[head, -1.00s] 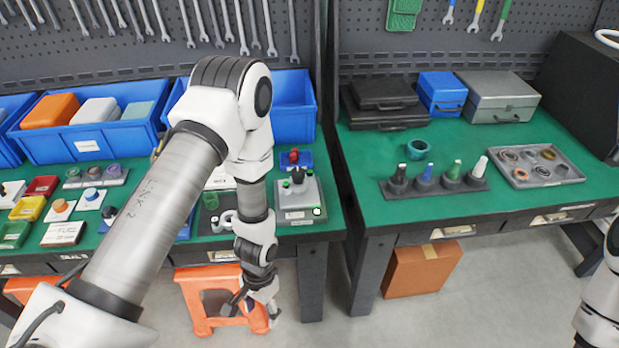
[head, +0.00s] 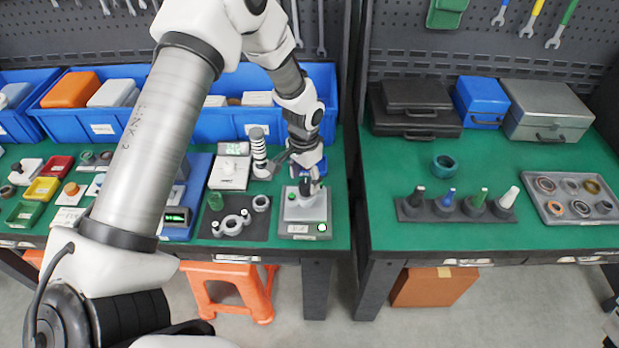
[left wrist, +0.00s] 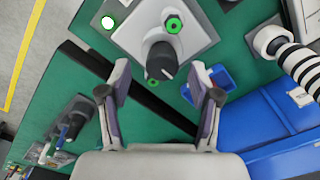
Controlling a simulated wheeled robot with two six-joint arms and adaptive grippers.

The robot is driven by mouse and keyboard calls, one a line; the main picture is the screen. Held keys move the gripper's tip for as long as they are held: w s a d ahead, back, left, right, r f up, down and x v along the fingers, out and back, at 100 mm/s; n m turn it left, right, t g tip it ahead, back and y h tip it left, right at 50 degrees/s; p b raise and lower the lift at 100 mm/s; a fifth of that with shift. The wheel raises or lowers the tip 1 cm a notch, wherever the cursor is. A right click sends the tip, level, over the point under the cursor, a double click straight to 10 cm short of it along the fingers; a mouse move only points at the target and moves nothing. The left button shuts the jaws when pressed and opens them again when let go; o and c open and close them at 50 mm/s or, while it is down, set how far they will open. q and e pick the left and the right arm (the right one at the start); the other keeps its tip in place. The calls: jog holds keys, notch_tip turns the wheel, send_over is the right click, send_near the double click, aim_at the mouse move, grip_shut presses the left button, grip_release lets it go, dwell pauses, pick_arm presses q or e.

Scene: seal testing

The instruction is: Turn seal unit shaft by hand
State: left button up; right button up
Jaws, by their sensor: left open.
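The seal unit (head: 305,222) is a grey box with a green light on its front, near the right front of the left green bench. Its dark shaft knob (left wrist: 160,62) stands on a round grey boss, with two green-ringed fittings nearby. My left gripper (head: 310,180) is over the unit, pointing down. In the left wrist view my left gripper (left wrist: 160,70) is open, with one finger on each side of the shaft knob and gaps visible on both sides. I cannot tell how far the fingertips reach down along the shaft. My right gripper is out of view.
A black and white striped column (head: 258,150) stands left of the gripper. A small blue tray (head: 321,168) sits behind the unit, before a large blue bin (head: 318,85). A dark mat with rings (head: 225,232) lies left. A gap separates the right bench (head: 420,235).

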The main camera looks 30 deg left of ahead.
aim_at(306, 183)
pick_arm(q)
jog(key=shift+s+a+f, duration=0.1)
jog(key=shift+s+f, duration=0.2)
jog(key=shift+f, duration=0.2)
jog(key=shift+s+f, duration=0.3)
jog(key=shift+f, duration=0.2)
jog(key=w+f, duration=0.2)
jog(key=w, duration=0.1)
jog(key=shift+f, duration=0.2)
jog(key=shift+s+r, duration=0.5)
jog(key=shift+s, duration=0.25)
jog(key=c, duration=1.1)
jog(key=shift+w+f, duration=0.1)
jog(key=shift+w, duration=0.05)
jog(key=shift+c, duration=0.2)
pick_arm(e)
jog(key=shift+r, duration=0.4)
